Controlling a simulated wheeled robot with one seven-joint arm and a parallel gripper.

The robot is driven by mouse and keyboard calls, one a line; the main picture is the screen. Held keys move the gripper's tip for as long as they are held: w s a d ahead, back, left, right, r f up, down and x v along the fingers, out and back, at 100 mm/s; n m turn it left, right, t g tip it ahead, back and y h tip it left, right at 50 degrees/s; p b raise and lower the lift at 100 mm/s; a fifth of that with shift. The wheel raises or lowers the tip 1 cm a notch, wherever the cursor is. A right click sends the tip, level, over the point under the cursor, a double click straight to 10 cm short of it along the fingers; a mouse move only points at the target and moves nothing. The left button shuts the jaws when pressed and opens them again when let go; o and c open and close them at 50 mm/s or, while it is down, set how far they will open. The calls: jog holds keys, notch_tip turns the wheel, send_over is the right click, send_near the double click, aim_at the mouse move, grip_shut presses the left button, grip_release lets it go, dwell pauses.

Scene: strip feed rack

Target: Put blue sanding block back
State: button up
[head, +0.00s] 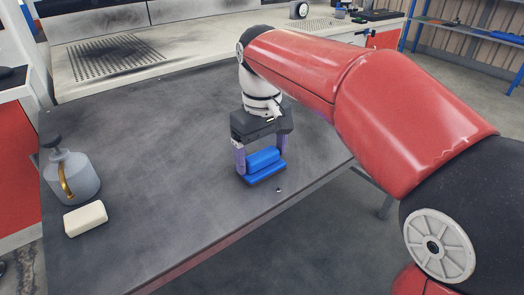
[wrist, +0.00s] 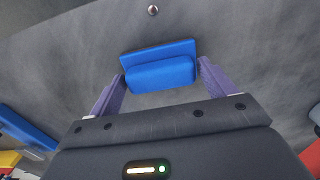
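The blue sanding block (head: 264,160) has a raised handle on a flat, wider base. It appears to rest on the dark grey tabletop, near the front edge. My gripper (head: 262,157) points down over it with its two purple fingers on either side of the block. In the wrist view the block (wrist: 160,73) lies between the tips of my gripper (wrist: 162,70). The left finger looks close against the handle, with a thin gap perhaps at the right one. I cannot tell whether the fingers press on it.
A small screw-like piece (head: 278,189) lies just in front of the block. A grey can with a brass handle (head: 72,178) and a cream block (head: 86,218) stand at the table's left. The middle of the dark table (head: 150,140) is clear. A light bench (head: 190,52) runs behind.

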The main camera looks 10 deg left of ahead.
aim_at(263, 154)
jog(key=shift+o, duration=1.1)
notch_tip(263, 154, up, 12)
jog(key=p, duration=0.2)
jog(key=shift+r, duration=0.15)
jog(key=shift+d, duration=0.1)
